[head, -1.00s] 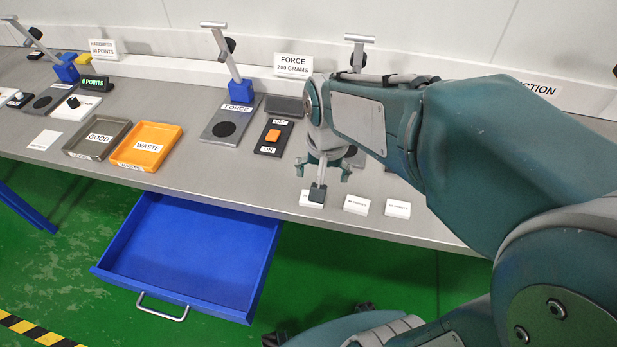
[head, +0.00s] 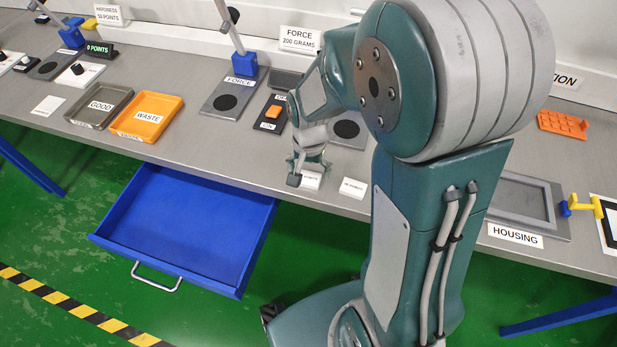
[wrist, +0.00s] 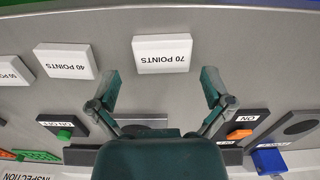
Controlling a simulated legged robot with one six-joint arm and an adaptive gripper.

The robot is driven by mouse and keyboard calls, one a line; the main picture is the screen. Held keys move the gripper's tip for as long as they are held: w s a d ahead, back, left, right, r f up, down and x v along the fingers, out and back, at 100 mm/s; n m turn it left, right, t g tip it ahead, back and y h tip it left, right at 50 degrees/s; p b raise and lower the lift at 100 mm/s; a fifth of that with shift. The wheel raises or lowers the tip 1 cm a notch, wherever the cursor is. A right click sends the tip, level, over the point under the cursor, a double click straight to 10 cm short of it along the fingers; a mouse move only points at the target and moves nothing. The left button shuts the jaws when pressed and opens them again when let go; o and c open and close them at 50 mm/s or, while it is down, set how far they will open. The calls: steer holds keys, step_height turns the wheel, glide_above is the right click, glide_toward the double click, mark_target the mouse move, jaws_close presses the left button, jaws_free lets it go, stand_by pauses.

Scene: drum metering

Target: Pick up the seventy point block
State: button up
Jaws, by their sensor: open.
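The seventy point block is a white block marked "70 POINTS" (wrist: 162,54), upside down in the wrist view. It lies on the grey bench near its front edge. My gripper (wrist: 161,86) is open and empty, its two fingers spread with the block centred just beyond the fingertips.
A white "40 POINTS" block (wrist: 66,61) lies beside it, with another white block (wrist: 13,71) beyond. A black ON switch (head: 270,117) and a force pad (head: 231,101) stand behind. An open blue drawer (head: 190,225) juts out below the bench.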

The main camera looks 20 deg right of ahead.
mark_target(308, 179)
step_height(308, 179, down, 2)
steer(key=shift+d+f, duration=0.1)
steer(key=shift+f, duration=0.35)
steer(key=shift+a, duration=0.4)
steer(key=shift+d, duration=0.1)
steer(key=c, duration=0.7)
steer(key=shift+c, duration=0.3)
steer(key=shift+d, duration=0.1)
steer(key=shift+r, duration=0.1)
